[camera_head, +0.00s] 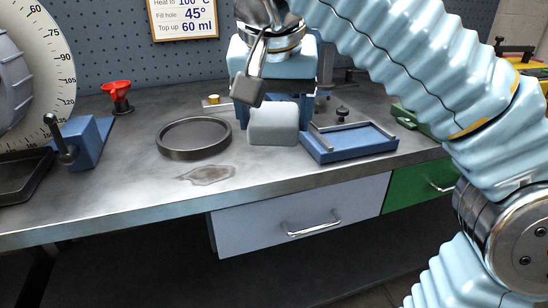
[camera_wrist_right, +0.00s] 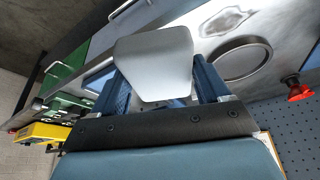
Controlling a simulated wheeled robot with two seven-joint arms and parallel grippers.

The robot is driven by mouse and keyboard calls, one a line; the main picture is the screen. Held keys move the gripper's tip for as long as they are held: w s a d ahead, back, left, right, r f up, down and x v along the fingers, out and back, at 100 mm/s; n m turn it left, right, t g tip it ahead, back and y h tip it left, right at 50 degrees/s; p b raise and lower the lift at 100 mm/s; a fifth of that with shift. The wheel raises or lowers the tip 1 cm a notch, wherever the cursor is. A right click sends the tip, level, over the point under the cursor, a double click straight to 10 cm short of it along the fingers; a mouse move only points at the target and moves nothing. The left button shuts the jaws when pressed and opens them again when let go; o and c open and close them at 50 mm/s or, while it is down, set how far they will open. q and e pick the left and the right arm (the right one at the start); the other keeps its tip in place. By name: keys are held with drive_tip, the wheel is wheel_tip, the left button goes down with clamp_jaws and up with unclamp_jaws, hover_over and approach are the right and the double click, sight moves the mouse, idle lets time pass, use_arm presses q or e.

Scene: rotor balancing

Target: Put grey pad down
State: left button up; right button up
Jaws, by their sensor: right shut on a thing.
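The grey pad (camera_head: 273,126) is a light rounded block in front of my right gripper (camera_head: 279,103) in the head view. In the right wrist view the pad (camera_wrist_right: 153,62) sits between the two blue fingers of the right gripper (camera_wrist_right: 161,88), which is shut on it. The pad is over the workbench, between a round dark dish and a blue tray. I cannot tell whether its underside touches the bench. It hides much of the fingers in the head view. My left gripper is not in view.
The round dark dish (camera_head: 195,138) lies left of the pad, with a stain (camera_head: 208,175) before it. The blue tray (camera_head: 352,146) with grey rails is close on the right. A red funnel (camera_head: 117,94) and blue clamp block (camera_head: 82,143) stand further left.

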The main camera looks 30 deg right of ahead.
drive_tip(key=w+d+f, duration=0.3)
drive_tip(key=w+d, duration=0.2)
drive_tip(key=w, duration=0.1)
drive_tip(key=b, duration=0.1)
approach(280, 156)
drive_tip(key=shift+w+d+f, duration=0.3)
drive_tip(key=shift+w+f, duration=0.1)
drive_tip(key=b+x, duration=0.1)
drive_tip(key=x, duration=0.4)
drive_tip(key=shift+s+f, duration=0.1)
drive_tip(key=shift+f, duration=0.05)
drive_tip(key=shift+a+f+b, duration=0.1)
drive_tip(key=shift+f+b, duration=0.2)
drive_tip(key=o, duration=0.9)
